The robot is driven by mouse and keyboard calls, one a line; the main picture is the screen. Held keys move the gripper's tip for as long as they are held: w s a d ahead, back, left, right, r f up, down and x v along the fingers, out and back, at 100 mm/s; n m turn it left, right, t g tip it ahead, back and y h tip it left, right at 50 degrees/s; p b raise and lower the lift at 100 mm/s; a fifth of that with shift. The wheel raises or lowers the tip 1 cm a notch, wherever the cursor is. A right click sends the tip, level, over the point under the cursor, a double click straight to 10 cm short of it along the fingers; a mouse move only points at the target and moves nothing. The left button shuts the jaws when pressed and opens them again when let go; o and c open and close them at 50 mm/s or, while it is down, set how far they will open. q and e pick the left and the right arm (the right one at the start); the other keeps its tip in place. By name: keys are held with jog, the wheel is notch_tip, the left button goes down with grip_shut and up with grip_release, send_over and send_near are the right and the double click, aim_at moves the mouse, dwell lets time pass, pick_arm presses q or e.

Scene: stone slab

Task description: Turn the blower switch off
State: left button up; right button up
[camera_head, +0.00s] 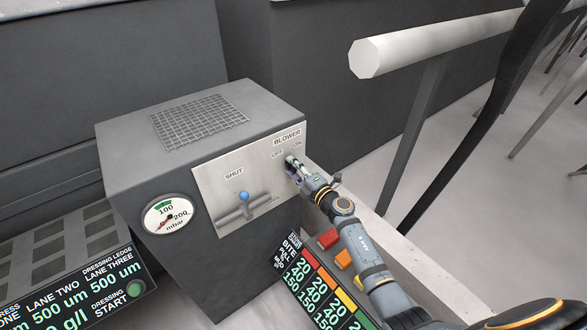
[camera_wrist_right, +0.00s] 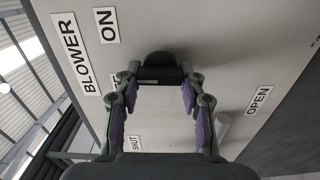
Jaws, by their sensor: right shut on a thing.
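The grey blower box has a pale front panel (camera_head: 215,180) with BLOWER, OFF and ON labels at its upper right. My right gripper (camera_head: 293,166) is at the panel just below these labels. In the right wrist view its two fingers (camera_wrist_right: 160,78) close around a dark switch knob (camera_wrist_right: 160,62). The ON label (camera_wrist_right: 106,25) is readable there, and the OFF label is mostly hidden behind a finger. I cannot tell which label the switch points to. My left gripper is not in view.
A blue-tipped valve handle (camera_head: 243,207) sits under a SHUT label, left of my right gripper. A pale rail (camera_head: 430,42) runs at upper right. Lit display boards (camera_head: 325,285) stand below.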

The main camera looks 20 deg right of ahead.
jog(key=n, duration=0.4)
jog(key=shift+f+b, duration=0.2)
jog(key=shift+b, duration=0.2)
jog(key=shift+d+n+b, duration=0.1)
jog(key=shift+n+b, duration=0.3)
jog(key=shift+n, duration=1.8)
jog(key=o, duration=1.2)
jog(key=shift+c, duration=0.2)
jog(key=shift+s, duration=0.15)
jog(key=v, duration=1.1)
jog(key=shift+s+d, duration=0.15)
jog(key=shift+s, duration=0.2)
